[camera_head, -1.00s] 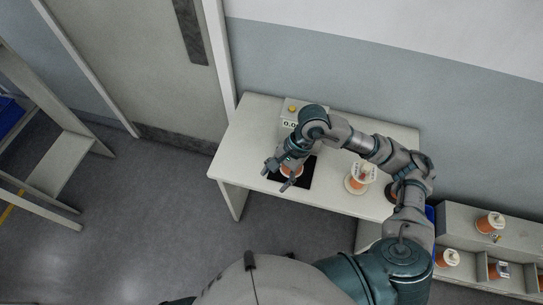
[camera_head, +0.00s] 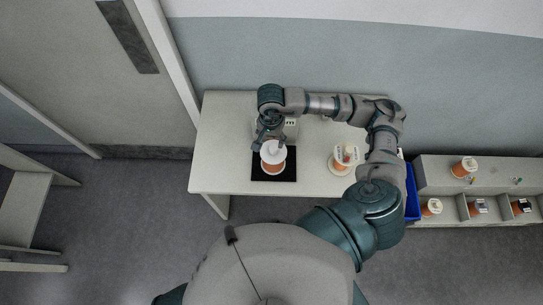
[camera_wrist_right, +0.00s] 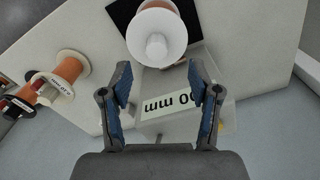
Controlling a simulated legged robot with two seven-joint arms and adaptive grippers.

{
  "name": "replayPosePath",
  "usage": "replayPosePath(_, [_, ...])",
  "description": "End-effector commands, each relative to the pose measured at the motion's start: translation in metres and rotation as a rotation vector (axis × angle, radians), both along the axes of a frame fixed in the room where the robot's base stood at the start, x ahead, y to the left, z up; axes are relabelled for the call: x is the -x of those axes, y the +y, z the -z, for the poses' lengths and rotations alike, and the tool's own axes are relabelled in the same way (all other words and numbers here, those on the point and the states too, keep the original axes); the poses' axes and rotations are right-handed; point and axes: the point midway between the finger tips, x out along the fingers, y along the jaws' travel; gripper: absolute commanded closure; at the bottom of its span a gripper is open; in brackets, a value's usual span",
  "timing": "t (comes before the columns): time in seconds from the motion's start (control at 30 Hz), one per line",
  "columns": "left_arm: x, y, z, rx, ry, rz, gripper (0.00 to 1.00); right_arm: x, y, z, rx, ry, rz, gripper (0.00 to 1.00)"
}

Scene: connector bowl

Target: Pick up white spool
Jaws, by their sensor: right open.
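A white-flanged spool with orange winding (camera_head: 273,152) stands on a black pad (camera_head: 285,173) on the table. In the right wrist view the spool (camera_wrist_right: 156,38) is seen from above, just beyond the fingertips. My right gripper (camera_head: 266,134) is at the spool's wall side, partly hidden by its own wrist. In the right wrist view the gripper (camera_wrist_right: 160,82) is open, with a finger at each side and nothing between the tips but the view of the device below. A second spool with a pale flange (camera_head: 343,160) stands to the right on the table. My left gripper is out of view.
A device with a readout (camera_wrist_right: 168,107) sits behind the pad. The table (camera_head: 222,150) has free room at left. A blue bin (camera_head: 412,195) and a grey shelf unit (camera_head: 440,180) with several spools stand at the right. The wall (camera_head: 330,65) is close behind.

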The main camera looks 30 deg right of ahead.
Motion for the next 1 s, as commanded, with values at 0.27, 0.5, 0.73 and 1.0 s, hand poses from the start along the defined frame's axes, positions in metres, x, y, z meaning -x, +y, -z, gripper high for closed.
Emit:
replayPosePath(0.27, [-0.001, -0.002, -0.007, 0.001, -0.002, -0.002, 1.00, 0.001, -0.005, 0.033, -0.003, 0.000, 0.002, 0.38])
replayPosePath(0.5, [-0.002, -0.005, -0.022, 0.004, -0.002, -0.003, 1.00, 0.001, -0.004, 0.064, -0.001, 0.004, 0.002, 0.38])
replayPosePath(0.73, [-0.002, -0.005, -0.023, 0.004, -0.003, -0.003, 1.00, 0.000, -0.001, 0.084, 0.001, -0.001, 0.000, 0.38])
replayPosePath(1.0, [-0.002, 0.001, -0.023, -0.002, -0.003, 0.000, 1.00, 0.000, -0.005, 0.085, -0.002, -0.001, 0.002, 0.63])
